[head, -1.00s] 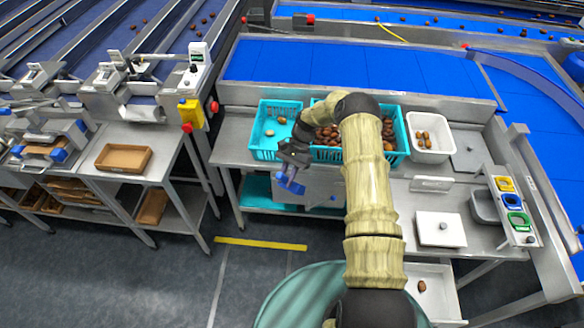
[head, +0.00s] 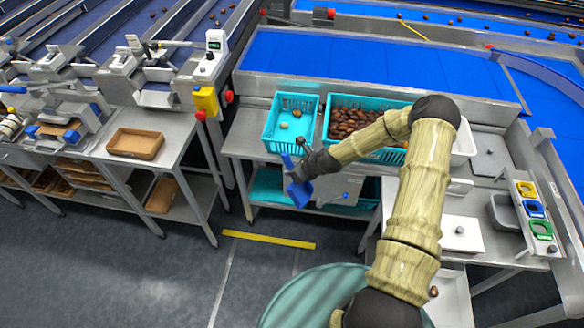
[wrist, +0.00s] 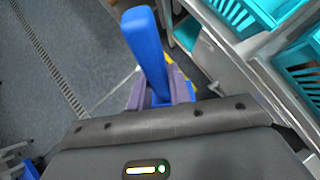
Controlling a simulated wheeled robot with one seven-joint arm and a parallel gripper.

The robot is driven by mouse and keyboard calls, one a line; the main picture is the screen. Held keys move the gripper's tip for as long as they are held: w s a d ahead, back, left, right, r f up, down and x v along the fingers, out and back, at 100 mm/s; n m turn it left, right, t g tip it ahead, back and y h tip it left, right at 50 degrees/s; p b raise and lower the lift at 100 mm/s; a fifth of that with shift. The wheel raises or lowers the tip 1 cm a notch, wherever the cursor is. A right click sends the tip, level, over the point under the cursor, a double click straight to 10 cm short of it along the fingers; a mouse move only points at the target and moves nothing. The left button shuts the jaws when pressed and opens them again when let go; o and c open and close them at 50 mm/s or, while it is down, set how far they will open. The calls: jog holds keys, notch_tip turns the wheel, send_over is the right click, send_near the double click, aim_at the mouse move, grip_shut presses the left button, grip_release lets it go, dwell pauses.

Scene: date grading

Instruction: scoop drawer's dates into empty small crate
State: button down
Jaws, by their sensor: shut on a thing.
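My gripper (head: 304,168) is shut on a blue scoop (head: 299,193) and holds it in front of the bench, over the aisle. The wrist view shows the scoop's blue handle (wrist: 147,50) upright between the grey fingers (wrist: 160,92). A smaller teal crate (head: 272,142) stands on the bench behind the gripper, with a couple of pale dates in it. An open white drawer (head: 458,297) at lower right shows a brown date (head: 434,291); my arm hides part of the drawer.
A larger teal crate (head: 385,155) full of dark dates stands beside the smaller one. A white tub (head: 464,146) is mostly hidden behind my arm. A brown tray (head: 135,144) sits on the left bench. The aisle floor is clear.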

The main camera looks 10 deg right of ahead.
jog(key=shift+s+d+m+t+h, duration=0.2)
jog(key=shift+m+t+h, duration=0.25)
jog(key=shift+m, duration=0.35)
jog(key=d+m+h, duration=0.1)
jog(key=m, duration=0.1)
jog(key=s+d+r+m+h+b, duration=0.1)
jog(key=d+m+h, duration=0.1)
jog(key=d+r+m+t+h, duration=0.1)
jog(key=m, duration=0.1)
jog(key=shift+s+d+m+h+b, duration=0.25)
jog(key=shift+m+b, duration=0.05)
jog(key=shift+m, duration=0.1)
jog(key=shift+a, duration=0.1)
